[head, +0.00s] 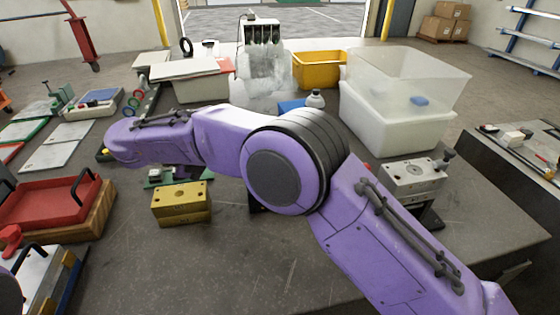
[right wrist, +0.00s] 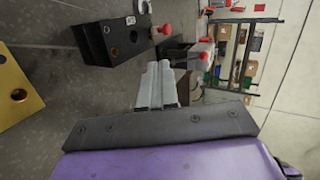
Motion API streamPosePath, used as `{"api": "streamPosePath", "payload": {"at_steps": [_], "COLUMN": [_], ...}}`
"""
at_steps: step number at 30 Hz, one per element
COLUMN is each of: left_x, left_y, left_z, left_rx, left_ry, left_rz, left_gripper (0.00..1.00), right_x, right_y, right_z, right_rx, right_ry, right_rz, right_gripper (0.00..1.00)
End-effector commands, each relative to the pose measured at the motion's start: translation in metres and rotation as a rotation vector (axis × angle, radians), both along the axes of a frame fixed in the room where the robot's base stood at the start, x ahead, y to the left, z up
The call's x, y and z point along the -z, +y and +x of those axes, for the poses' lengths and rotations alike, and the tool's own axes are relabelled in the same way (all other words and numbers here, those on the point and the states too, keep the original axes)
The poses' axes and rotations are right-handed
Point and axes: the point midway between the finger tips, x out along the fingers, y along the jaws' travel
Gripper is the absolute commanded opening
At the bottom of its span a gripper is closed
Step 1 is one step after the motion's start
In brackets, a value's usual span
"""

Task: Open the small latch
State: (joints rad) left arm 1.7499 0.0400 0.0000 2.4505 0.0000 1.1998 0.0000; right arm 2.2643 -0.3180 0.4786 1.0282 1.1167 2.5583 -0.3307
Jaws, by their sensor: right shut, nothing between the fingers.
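My right gripper (right wrist: 156,88) is shut and empty in the right wrist view, its two pale fingers together. In the head view my purple right arm reaches across the bench to the left, and the fingers cannot be made out. In the right wrist view a dark block (right wrist: 93,44) with a round hole stands up and left of the fingertips, apart from them. A red knob (right wrist: 164,30) shows beside that block. I cannot make out for certain which part is the small latch. My left gripper is not in view.
A gold block (head: 182,204) sits in front of my arm; it also shows in the right wrist view (right wrist: 14,92). A grey metal mould block (head: 412,178) stands at right. A red tray (head: 48,205) is at left, white bins (head: 395,132) behind. The front middle bench is clear.

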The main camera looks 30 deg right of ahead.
Motion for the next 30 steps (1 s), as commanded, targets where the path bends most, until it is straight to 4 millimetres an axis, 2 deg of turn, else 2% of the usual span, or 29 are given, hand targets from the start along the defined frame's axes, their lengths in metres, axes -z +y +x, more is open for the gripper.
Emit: {"api": "streamPosePath", "payload": {"at_steps": [5, 8, 20, 24, 30], "left_x": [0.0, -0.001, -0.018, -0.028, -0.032], "left_y": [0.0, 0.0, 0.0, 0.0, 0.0], "left_z": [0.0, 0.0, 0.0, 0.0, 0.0], "left_rx": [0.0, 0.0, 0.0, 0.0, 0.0], "left_ry": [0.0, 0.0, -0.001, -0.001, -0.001], "left_rz": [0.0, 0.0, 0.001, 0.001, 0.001], "left_gripper": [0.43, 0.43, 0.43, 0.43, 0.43], "right_x": [0.001, 0.006, 0.044, 0.049, 0.054], "right_y": [-0.002, -0.011, -0.085, -0.108, -0.123], "right_z": [0.0, -0.001, -0.009, -0.011, -0.012], "right_rx": [0.0, 0.0, -0.003, -0.003, -0.004], "right_ry": [0.001, 0.004, 0.005, 0.003, 0.0], "right_rz": [0.0, 0.0, 0.002, 0.002, 0.0], "right_gripper": [0.0, 0.0, 0.0, 0.0, 0.0]}}
